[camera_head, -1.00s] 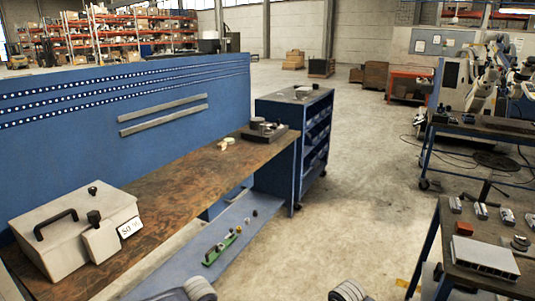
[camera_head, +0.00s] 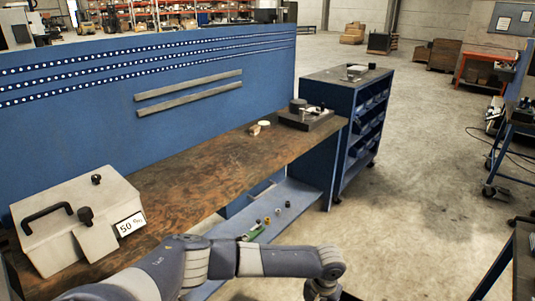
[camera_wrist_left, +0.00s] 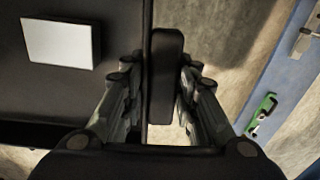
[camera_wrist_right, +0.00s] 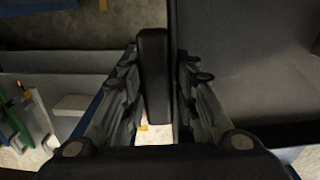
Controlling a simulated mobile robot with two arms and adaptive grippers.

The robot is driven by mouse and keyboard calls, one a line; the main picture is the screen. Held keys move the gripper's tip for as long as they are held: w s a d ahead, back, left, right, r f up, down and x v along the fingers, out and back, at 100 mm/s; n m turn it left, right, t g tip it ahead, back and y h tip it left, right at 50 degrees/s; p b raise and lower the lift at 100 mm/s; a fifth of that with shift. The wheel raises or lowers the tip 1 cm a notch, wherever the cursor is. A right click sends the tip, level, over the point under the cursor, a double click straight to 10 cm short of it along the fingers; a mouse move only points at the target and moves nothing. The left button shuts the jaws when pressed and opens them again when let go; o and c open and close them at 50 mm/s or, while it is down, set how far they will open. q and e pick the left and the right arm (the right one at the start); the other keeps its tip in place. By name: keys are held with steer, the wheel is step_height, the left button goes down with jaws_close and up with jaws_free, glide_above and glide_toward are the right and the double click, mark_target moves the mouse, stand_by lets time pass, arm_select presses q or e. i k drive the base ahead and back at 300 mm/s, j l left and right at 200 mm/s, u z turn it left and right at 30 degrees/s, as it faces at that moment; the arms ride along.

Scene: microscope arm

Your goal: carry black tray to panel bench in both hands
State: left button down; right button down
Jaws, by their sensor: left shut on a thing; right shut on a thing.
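The black tray lies between my two grippers. In the left wrist view, its dark floor (camera_wrist_left: 60,90) with a white block or label (camera_wrist_left: 60,42) is at left. My left gripper (camera_wrist_left: 163,85) is shut on its upright handle (camera_wrist_left: 164,60). In the right wrist view, the tray (camera_wrist_right: 250,75) is at right, and my right gripper (camera_wrist_right: 155,85) is shut on the other handle (camera_wrist_right: 153,60). In the head view, only my left arm and wrist show at the bottom; the tray is almost wholly below the frame. The panel bench (camera_head: 225,165) with its brown top and blue perforated back stands ahead at left.
A beige case (camera_head: 75,220) with a "50" label sits at the bench's near end. A dark-based device (camera_head: 308,117) stands at its far end, with small pieces (camera_head: 258,128) beside it. The middle of the top is clear. A blue cabinet (camera_head: 345,110) adjoins the far end.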

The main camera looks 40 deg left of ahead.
mark_target(235, 159)
steer(key=i+z, duration=0.15)
steer(key=i, duration=0.7)
steer(key=i+l+u, duration=0.15)
steer(key=i, duration=0.55)
steer(key=u, duration=2.75)
steer(key=i, duration=0.05)
